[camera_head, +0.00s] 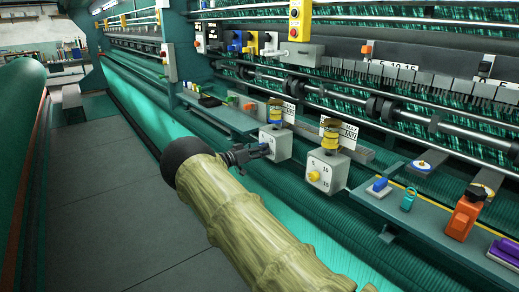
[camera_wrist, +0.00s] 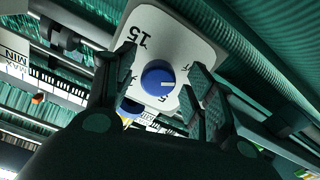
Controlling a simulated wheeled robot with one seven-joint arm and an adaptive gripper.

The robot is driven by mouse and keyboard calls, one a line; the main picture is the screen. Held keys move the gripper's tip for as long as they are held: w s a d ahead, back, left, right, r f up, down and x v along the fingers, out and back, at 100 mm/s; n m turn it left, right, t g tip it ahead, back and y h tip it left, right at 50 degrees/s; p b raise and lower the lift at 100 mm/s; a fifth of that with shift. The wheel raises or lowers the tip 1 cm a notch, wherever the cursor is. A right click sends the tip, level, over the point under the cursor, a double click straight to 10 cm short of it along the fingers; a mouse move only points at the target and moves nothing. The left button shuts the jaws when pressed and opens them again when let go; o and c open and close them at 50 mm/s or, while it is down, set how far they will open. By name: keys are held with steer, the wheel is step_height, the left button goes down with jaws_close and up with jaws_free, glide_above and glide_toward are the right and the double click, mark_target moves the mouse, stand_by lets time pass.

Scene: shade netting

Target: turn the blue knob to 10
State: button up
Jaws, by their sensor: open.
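The blue knob (camera_wrist: 158,79) sits on a white dial plate (camera_wrist: 174,40) in the wrist view. A "15" and a "5" show on the plate; I cannot make out a 10. The knob's white mark points to the right in that view. My gripper (camera_wrist: 163,62) is open, with one finger on each side of the knob and gaps between. In the head view my gripper (camera_head: 258,151) reaches the front of the white dial box (camera_head: 283,143) and largely hides the knob.
A similar box with a yellow knob (camera_head: 314,176) stands to the right. Yellow spools (camera_head: 275,115) stand behind. A green ledge (camera_head: 385,205) holds a blue block, a padlock-like item and an orange device (camera_head: 463,217). The grey floor at left is clear.

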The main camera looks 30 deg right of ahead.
steer(key=c, duration=1)
